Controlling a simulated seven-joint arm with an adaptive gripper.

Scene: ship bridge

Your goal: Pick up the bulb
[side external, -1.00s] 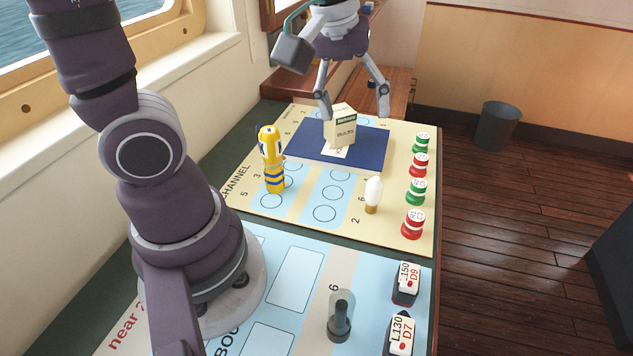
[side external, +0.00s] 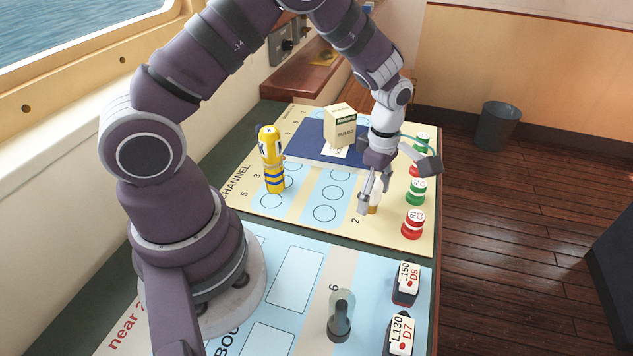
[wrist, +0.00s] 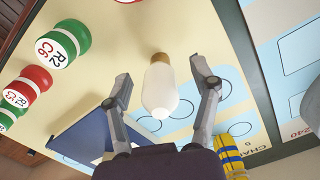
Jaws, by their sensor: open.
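The bulb (wrist: 160,92) has a white frosted glass and a gold base. In the wrist view it lies between the two fingers of my open gripper (wrist: 161,70), with a gap on each side. In the side view the bulb (side external: 375,194) stands upright on the cream and blue chart board, partly hidden by the fingers. My gripper (side external: 371,197) is down around it there. Whether a finger touches the bulb cannot be told from the side view.
Red and green numbered markers (side external: 413,224) stand along the board's right edge, close to my gripper. A yellow and blue buoy figure (side external: 272,160) stands to the left. A clear cylinder (side external: 341,315) stands in front.

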